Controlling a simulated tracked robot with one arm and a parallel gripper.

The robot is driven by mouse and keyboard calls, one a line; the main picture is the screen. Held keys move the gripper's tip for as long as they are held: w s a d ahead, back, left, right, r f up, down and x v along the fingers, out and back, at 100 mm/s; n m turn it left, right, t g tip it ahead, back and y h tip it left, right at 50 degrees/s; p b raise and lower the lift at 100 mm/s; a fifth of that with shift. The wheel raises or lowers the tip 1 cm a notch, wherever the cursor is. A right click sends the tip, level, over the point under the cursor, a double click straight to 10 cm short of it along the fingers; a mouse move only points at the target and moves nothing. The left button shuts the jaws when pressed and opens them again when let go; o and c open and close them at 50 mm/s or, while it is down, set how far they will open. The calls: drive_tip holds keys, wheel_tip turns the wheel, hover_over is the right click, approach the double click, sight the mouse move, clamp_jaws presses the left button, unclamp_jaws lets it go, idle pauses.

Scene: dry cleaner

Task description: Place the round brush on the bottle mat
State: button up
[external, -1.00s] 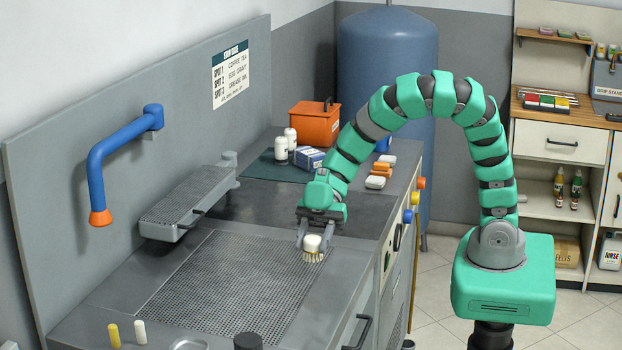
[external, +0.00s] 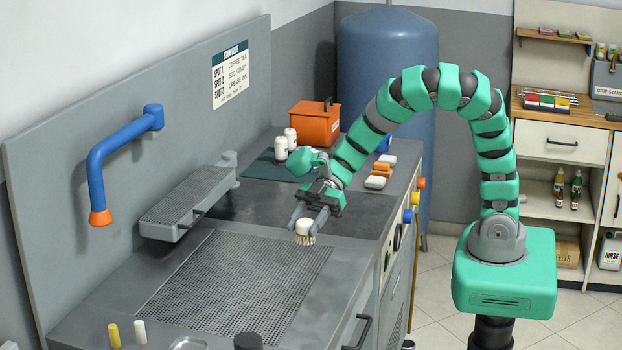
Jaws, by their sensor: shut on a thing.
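The round brush (external: 304,227) has a white top and pale bristles pointing down. My gripper (external: 308,218) is shut on it and holds it over the back right part of the perforated grid, apart from the surface as far as I can see. The bottle mat (external: 258,169) is a dark green sheet at the back of the counter, beyond my gripper. White bottles (external: 281,148) stand on it.
An orange toolbox (external: 314,124) stands behind the mat. A grey sleeve board (external: 188,194) juts out at left, and a blue pipe arm (external: 112,152) hangs from the back panel. The dark counter strip (external: 250,205) before the mat is clear.

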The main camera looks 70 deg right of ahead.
drive_tip(key=w+d+r+m+t+h+p, duration=0.2)
drive_tip(key=w+d+m+t+h+p, duration=0.25)
drive_tip(key=w+d, duration=0.45)
drive_tip(key=w+d+r+m+t+h+p, duration=0.1)
drive_tip(key=w+d+m+t+h, duration=0.35)
drive_tip(key=w+d+m, duration=0.4)
drive_tip(key=s+d+m+h+b, duration=0.3)
drive_tip(key=s+d+h+b, duration=0.15)
drive_tip(key=d, duration=0.75)
drive_tip(key=s+d+m+h+b, duration=0.3)
drive_tip(key=d+b, duration=0.3)
drive_tip(key=d, duration=0.5)
drive_tip(key=s+d+f+m+g+h+b, duration=0.1)
drive_tip(key=s+d+f+b, duration=0.15)
drive_tip(key=s+b, duration=0.4)
drive_tip(key=s+d+f+m+h+b, duration=0.1)
drive_tip(key=s+d+m+h+b, duration=0.1)
drive_tip(key=s+d+b, duration=0.45)
drive_tip(key=w+d, duration=0.1)
drive_tip(key=w, duration=0.3)
drive_tip(key=w+d+f+p, duration=0.1)
drive_tip(key=w, duration=0.3)
drive_tip(key=w+d+p, duration=0.1)
drive_tip(key=w+d, duration=0.1)
drive_tip(key=w, duration=0.2)
drive_tip(key=shift+f, duration=0.35)
drive_tip(key=shift+f+b, duration=0.5)
drive_tip(key=shift+f, duration=1.25)
